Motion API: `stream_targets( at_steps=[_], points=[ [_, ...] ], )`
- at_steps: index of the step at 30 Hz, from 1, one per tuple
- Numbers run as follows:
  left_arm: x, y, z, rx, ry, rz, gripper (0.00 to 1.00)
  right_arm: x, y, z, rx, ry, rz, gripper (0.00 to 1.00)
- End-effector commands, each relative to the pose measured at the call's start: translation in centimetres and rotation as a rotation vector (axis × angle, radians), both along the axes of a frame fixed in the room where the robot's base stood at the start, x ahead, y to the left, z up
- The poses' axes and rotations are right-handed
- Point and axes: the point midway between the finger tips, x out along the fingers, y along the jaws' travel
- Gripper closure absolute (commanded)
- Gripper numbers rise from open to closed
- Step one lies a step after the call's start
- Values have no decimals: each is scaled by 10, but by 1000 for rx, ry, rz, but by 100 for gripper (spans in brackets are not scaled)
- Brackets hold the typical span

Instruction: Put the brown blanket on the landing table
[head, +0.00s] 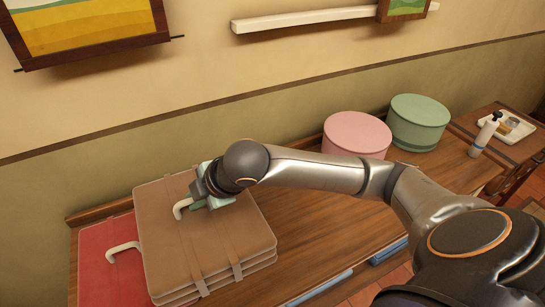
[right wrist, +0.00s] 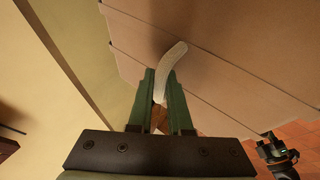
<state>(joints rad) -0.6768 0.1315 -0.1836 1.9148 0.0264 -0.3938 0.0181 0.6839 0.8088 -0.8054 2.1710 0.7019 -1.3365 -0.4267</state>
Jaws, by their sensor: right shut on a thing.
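The brown blanket (head: 210,245) is a folded tan stack with two straps and a pale hooked handle (head: 181,208). It is at the left end of the wooden table (head: 320,225) and overlaps a red folded piece. I cannot tell whether it touches the table. My right gripper (head: 208,197) is shut on the handle, above the blanket's top face. In the right wrist view, the gripper's green fingers (right wrist: 161,82) close around the handle (right wrist: 172,62), with the brown blanket (right wrist: 225,75) behind.
The red folded piece (head: 98,258), with its own pale handle, lies left of the blanket. A pink round box (head: 355,135) and a green round box (head: 418,123) stand at the back right. A bottle (head: 485,134) and a white tray (head: 515,130) are farther right. The wall is close behind.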

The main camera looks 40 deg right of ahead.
Motion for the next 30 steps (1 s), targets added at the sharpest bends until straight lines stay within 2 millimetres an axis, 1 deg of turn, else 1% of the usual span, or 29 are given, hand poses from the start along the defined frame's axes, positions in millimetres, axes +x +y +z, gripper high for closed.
stream_targets(
  at_steps=[2, 13, 15, 19, 21, 28, 30],
  points=[
    [-2, 0, 0, 0, 3, -1, 50, 2, -12, -3, -2, -4, -7, 100],
    [-2, 0, 3, 0, 5, 0, 50, 11, -92, -37, -5, -5, -8, 100],
    [-2, 0, 2, 0, 5, 0, 50, 12, -100, -51, -3, -3, -6, 100],
    [-2, 0, 2, 0, 5, 0, 50, 14, -116, -71, -2, -5, -4, 100],
    [-2, 0, 2, 0, 5, 0, 50, 15, -122, -77, -1, -7, -4, 100],
    [-2, 0, 2, 0, 5, 0, 50, 17, -131, -89, -1, -8, -2, 100],
    [-2, 0, 2, 0, 5, 0, 50, 17, -138, -96, -2, -6, -5, 100]
  ],
)
